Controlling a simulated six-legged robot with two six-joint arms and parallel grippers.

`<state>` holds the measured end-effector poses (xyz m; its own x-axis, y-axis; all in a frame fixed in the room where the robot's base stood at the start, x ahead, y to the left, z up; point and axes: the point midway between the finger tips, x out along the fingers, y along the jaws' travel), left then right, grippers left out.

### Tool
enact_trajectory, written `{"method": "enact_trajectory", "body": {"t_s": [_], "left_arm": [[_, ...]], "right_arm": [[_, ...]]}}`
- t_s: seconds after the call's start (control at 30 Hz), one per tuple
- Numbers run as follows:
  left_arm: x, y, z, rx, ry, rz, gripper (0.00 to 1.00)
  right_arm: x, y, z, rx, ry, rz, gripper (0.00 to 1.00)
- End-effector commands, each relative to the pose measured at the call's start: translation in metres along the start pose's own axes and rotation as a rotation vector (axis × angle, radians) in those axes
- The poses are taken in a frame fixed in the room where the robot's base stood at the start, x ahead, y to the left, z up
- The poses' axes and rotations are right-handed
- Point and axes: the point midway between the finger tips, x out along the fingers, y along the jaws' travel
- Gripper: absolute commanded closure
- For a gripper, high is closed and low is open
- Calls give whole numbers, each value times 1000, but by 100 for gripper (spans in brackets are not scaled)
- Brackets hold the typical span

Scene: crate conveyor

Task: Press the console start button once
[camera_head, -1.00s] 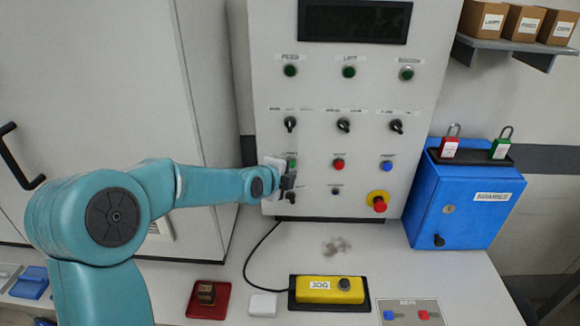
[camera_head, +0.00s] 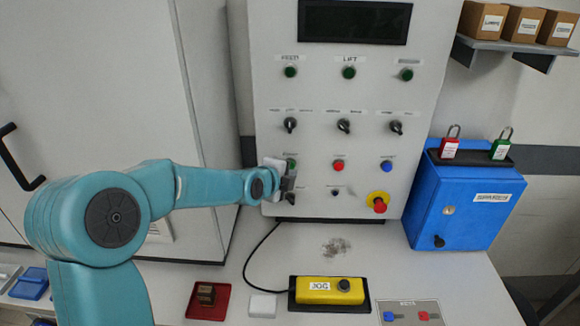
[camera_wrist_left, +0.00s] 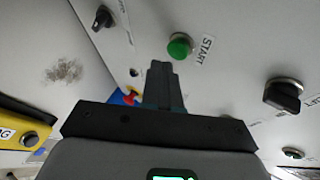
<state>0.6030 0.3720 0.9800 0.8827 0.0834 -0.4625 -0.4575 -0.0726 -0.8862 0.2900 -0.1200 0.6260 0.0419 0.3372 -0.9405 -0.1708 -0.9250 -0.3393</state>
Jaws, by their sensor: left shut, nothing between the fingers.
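The console (camera_head: 330,90) is an upright grey panel with lamps, knobs and buttons. The green start button (camera_wrist_left: 180,46) shows in the left wrist view beside a label reading START. In the head view the green button (camera_head: 291,163) sits at the panel's lower left, partly beside my gripper. My left gripper (camera_wrist_left: 160,68) is shut and empty. Its fingertips appear just below the green button in the wrist view, with a visible gap in the picture; I cannot tell the depth. In the head view my left gripper (camera_head: 289,182) is close to the panel. My right gripper is not in view.
A red button (camera_head: 338,166), a blue button (camera_head: 386,166) and a red emergency stop (camera_head: 379,203) lie to the right. Dark knobs (camera_head: 290,125) are above. A yellow JOG box (camera_head: 330,290) and a blue locker (camera_head: 465,200) stand on the table.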

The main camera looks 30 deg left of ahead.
Motion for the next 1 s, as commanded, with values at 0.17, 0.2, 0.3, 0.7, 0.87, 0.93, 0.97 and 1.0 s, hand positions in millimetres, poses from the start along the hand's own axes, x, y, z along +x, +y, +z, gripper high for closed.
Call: {"method": "enact_trajectory", "body": {"t_s": [0.17, 0.2, 0.3, 0.7, 0.87, 0.93, 0.97, 1.0], "left_arm": [[0, 0, 0, 0, 0, 0, 100], [0, 0, 0, 0, 0, 0, 100], [0, 0, 0, 0, 0, 0, 100], [0, 0, 0, 0, 0, 0, 100], [3, 0, 1, 0, 0, 1, 100], [5, -1, 2, 0, 0, 0, 100], [6, -1, 3, 1, 0, -1, 100], [7, -2, 3, 0, 0, -1, 100]], "right_arm": [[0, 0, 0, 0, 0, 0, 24], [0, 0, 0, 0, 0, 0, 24], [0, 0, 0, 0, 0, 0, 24], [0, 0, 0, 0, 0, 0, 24], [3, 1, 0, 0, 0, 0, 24], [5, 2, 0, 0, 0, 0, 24], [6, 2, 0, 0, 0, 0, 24], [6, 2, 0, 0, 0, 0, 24]]}}
